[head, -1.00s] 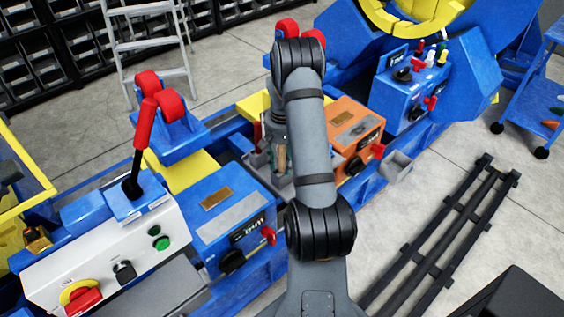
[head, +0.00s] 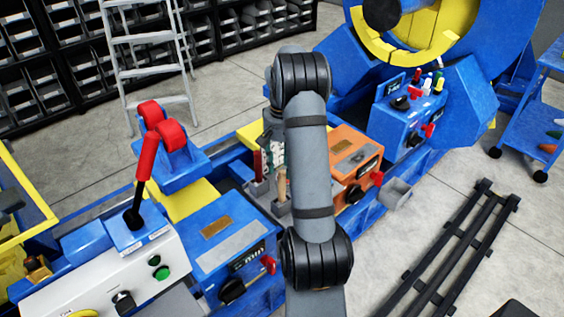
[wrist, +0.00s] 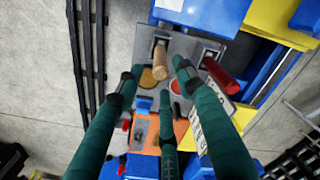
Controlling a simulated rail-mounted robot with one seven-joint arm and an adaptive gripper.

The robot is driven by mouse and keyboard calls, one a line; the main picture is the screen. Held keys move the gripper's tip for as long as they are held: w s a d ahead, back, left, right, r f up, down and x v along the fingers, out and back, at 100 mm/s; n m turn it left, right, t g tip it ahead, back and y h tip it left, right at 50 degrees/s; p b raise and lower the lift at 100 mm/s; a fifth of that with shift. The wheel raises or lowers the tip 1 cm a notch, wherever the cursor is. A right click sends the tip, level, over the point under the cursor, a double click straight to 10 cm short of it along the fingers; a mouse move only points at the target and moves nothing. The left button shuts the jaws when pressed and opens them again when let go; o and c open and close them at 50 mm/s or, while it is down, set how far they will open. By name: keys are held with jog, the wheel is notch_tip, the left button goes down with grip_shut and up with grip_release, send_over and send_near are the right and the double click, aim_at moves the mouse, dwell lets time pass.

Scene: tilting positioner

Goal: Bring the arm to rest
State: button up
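My gripper (wrist: 160,80) is open, with its green fingers spread apart and nothing between their tips. In the wrist view it is over a grey plate (wrist: 188,47) carrying a wooden-handled lever (wrist: 160,62) and a red handle (wrist: 220,76). The wooden handle appears just beyond the fingertips, apart from them as far as I can tell. In the head view my bent arm hides most of the gripper. The wooden handle (head: 282,184) and red handle (head: 257,164) show left of the arm.
An orange box (head: 350,150) and a blue box (head: 228,225) stand on either side of the grey plate. A large blue and yellow positioner (head: 440,60) stands behind to the right. A ladder (head: 158,85) stands at the back left.

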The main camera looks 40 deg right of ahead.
jog(key=shift+r, duration=0.3)
notch_tip(320, 180, down, 13)
jog(key=shift+r+b, duration=0.2)
jog(key=shift+b, duration=0.5)
jog(key=shift+r, duration=1.8)
